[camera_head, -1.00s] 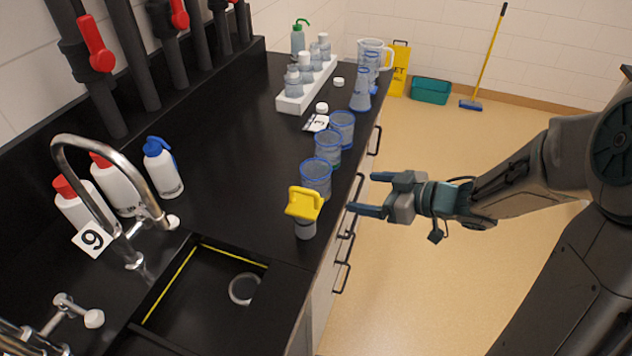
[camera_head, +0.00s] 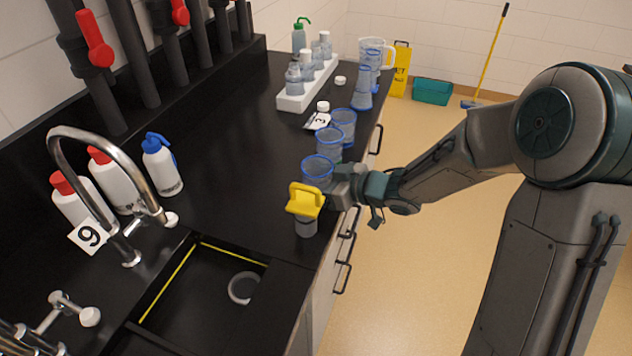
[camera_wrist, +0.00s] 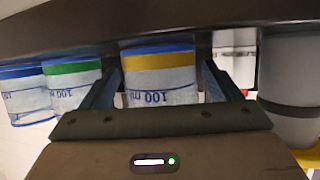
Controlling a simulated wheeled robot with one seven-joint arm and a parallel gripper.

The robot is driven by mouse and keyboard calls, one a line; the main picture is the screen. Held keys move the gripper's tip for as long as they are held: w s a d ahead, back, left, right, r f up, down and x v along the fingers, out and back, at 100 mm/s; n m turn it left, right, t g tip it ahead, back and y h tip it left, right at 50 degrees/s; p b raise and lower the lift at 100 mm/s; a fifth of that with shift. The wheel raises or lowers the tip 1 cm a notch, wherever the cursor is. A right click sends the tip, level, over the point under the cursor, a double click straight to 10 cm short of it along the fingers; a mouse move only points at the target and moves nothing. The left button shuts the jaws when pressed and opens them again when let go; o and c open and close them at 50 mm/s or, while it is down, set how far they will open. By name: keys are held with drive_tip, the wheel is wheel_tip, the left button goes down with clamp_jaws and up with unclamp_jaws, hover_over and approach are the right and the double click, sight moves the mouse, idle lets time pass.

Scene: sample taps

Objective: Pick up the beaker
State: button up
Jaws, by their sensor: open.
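The nearest clear beaker (camera_head: 318,168), with a blue rim in the head view, stands upright near the counter's front edge. My gripper (camera_head: 340,186) is at its right side, with the fingertips partly hidden. The wrist view looks upside down. There the beaker (camera_wrist: 160,75), with a yellow band and 100 ml marking, lies between the two open fingers of my gripper (camera_wrist: 160,68). Narrow gaps seem to show beside it, but I cannot tell whether a finger touches it.
A grey container with a yellow top (camera_head: 305,204) stands close in front of the beaker. A second beaker (camera_head: 328,145) stands close behind, with more glassware beyond. The sink (camera_head: 205,300) is at the near left. The counter's middle is clear.

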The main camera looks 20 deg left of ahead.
drive_tip(key=shift+a+f, duration=0.1)
drive_tip(key=shift+a, duration=0.1)
drive_tip(key=c, duration=1)
drive_tip(key=shift+c, duration=0.2)
